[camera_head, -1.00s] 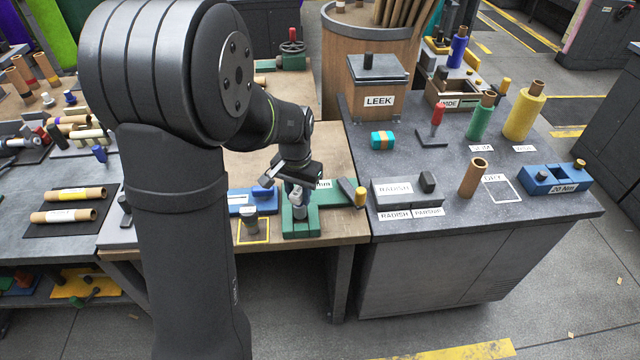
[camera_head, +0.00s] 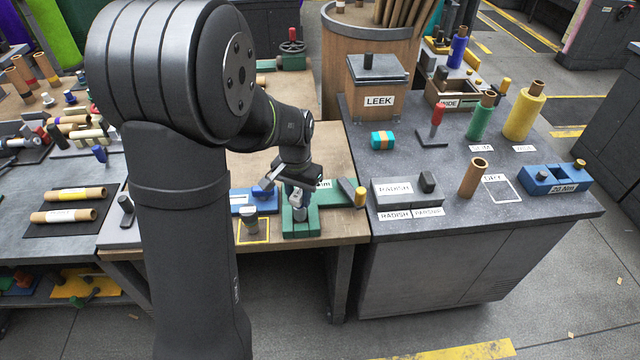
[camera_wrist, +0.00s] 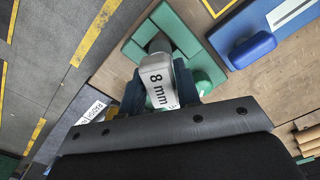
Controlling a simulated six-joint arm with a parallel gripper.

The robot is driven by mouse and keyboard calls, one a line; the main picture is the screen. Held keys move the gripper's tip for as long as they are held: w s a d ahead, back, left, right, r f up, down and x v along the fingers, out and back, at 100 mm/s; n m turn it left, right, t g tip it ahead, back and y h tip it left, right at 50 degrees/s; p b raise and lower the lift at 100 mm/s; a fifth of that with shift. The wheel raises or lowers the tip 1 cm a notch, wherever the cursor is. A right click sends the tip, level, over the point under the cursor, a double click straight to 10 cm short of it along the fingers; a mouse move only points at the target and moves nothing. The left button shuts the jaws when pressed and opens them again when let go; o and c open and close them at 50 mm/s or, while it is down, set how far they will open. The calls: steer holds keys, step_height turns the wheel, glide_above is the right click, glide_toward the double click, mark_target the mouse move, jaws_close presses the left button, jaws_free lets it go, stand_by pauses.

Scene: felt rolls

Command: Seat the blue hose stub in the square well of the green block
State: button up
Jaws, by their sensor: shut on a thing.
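My gripper (camera_wrist: 160,90) is shut on a pale grey piece (camera_wrist: 157,77) marked "8 mm", with dark blue fingers at its two sides. The green block (camera_wrist: 194,38) lies under and beyond the piece in the wrist view. A darker grey rounded end (camera_wrist: 159,43) shows at the far end of the held piece, over the block. In the head view my gripper (camera_head: 298,190) is above the green block (camera_head: 301,228). The square well is hidden, and I cannot tell if the piece touches the block. I cannot make out a blue hose stub for certain.
A blue block (camera_head: 242,203) with a white label stands left of the green block; its rounded blue top (camera_wrist: 252,48) shows in the wrist view. A grey post (camera_head: 250,221) stands in a yellow-outlined square in front. A yellow-ended dark piece (camera_head: 359,196) lies right, near the grey bench.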

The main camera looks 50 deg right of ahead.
steer(key=shift+f, duration=1.6)
stand_by(1.1)
steer(key=o, duration=1.2)
step_height(320, 180, up, 17)
steer(key=shift+r, duration=0.2)
steer(key=shift+f, duration=0.1)
